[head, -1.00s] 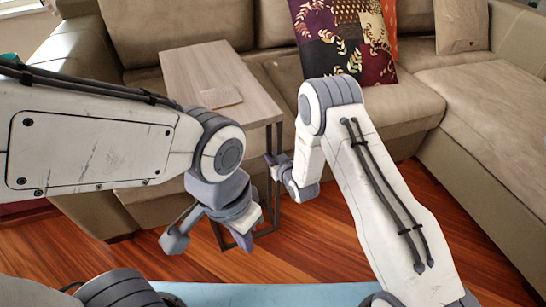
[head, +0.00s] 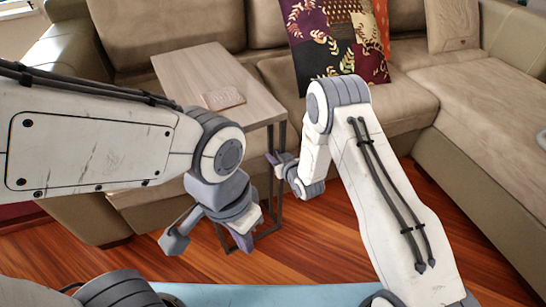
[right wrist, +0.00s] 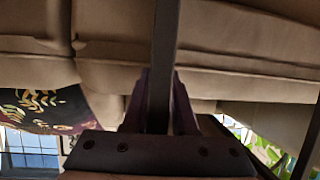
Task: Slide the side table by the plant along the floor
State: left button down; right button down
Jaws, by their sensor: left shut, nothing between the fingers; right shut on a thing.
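The side table has a pale wood top (head: 195,75) and a thin dark metal frame. It stands in front of the sofa, with part of its frame hidden behind my left arm. My right gripper (head: 272,160) is shut on the table's dark leg (right wrist: 165,45), below the right corner of the top. In the right wrist view the leg runs upright between the two fingers. My left gripper (head: 243,238) is shut and empty, low in front of the table frame. I cannot make out the plant in the head view.
A small flat wooden item (head: 223,98) lies on the tabletop. The beige sofa (head: 400,100) stands behind and to the right, with a patterned cushion (head: 325,45). Bare wood floor (head: 330,245) is open in front of the sofa, right of the table.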

jog(key=shift+w+d+h, duration=0.2)
jog(key=shift+d+h, duration=0.1)
pick_arm(q)
jog(key=shift+w+d, duration=0.15)
jog(key=shift+w, duration=0.1)
pick_arm(e)
jog(key=shift+w+d+r, duration=0.15)
jog(key=shift+w+d, duration=0.3)
jog(key=shift+w, duration=0.25)
jog(key=c, duration=0.6)
grip_release()
jog(key=shift+c, duration=0.2)
pick_arm(q)
jog(key=shift+w+d, duration=0.1)
jog(key=shift+d, duration=0.1)
